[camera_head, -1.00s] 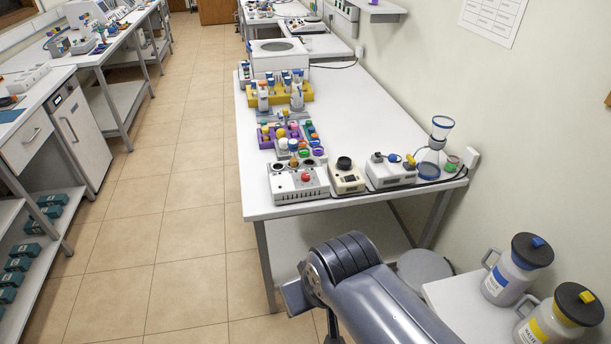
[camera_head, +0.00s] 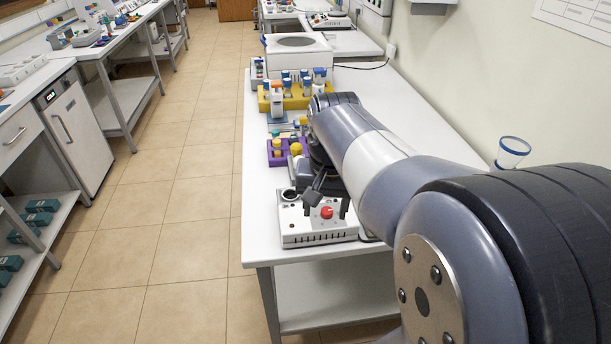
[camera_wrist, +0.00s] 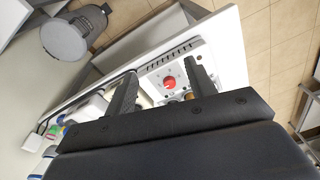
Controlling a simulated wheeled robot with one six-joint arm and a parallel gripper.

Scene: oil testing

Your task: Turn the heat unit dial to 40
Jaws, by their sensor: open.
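The heat unit (camera_head: 293,228) is a white box at the front edge of the long bench, with a red dial (camera_head: 326,212) on its top. In the wrist view the unit's white panel (camera_wrist: 200,50) carries the red dial (camera_wrist: 169,83), with small marks around it too small to read. My gripper (camera_wrist: 160,66) is open and empty above the unit. The dial shows between its two fingers in that view; I see no contact. In the head view my gripper (camera_head: 328,203) hangs down over the unit, and my arm hides the unit's back right part.
A purple rack (camera_head: 276,157) and a yellow rack (camera_head: 264,104) with bottles stand behind the unit. A blue-rimmed funnel (camera_head: 513,150) shows beyond my arm at right. In the wrist view a grey lidded container (camera_wrist: 64,38) stands off the bench, at upper left.

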